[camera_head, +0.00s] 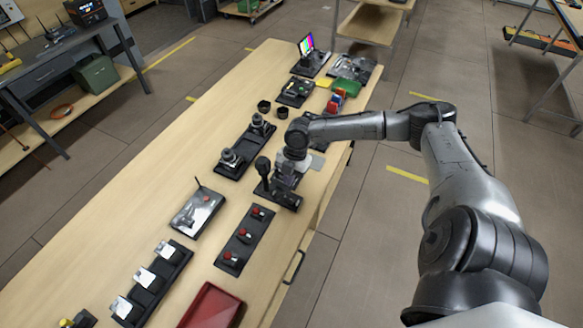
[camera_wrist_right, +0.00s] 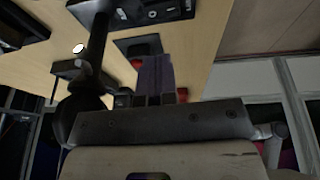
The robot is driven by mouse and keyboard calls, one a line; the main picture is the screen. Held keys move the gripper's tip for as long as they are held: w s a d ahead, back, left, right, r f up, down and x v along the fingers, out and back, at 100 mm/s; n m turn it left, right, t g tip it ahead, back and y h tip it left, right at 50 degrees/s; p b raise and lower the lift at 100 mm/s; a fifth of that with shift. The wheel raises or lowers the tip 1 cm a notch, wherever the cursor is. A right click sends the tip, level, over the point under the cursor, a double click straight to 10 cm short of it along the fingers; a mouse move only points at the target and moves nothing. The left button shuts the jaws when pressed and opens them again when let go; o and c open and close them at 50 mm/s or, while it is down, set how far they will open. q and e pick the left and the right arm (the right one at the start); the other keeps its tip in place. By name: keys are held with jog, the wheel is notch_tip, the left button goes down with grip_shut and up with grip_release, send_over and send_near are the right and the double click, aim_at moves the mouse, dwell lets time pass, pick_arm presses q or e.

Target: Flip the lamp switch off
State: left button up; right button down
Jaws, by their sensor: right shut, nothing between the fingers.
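No switch is clearly marked as the lamp switch. A black panel (camera_head: 244,241) with several small red-topped controls lies on the wooden bench (camera_head: 150,205). A black lever unit (camera_head: 262,166) with a round-topped stick stands farther along the bench. My right gripper (camera_head: 285,181) points down right beside this stick, on its right; whether they touch I cannot tell. In the wrist view its fingers (camera_wrist_right: 158,78) are together and empty, and a dark stick (camera_wrist_right: 98,32) rises close on their left. My left gripper is out of view.
A black tray with two joystick-like units (camera_head: 231,158) lies beyond the lever. A small colour-bar screen (camera_head: 306,45) stands at the far end.

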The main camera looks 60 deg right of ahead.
aim_at(285, 198)
jog(key=x, duration=0.5)
jog(key=shift+w+d+f, duration=0.1)
jog(key=shift+d+f, duration=0.05)
jog(key=shift+d, duration=0.1)
jog(key=shift+w+f, duration=0.1)
jog(key=shift+f, duration=0.75)
jog(key=shift+d, duration=0.1)
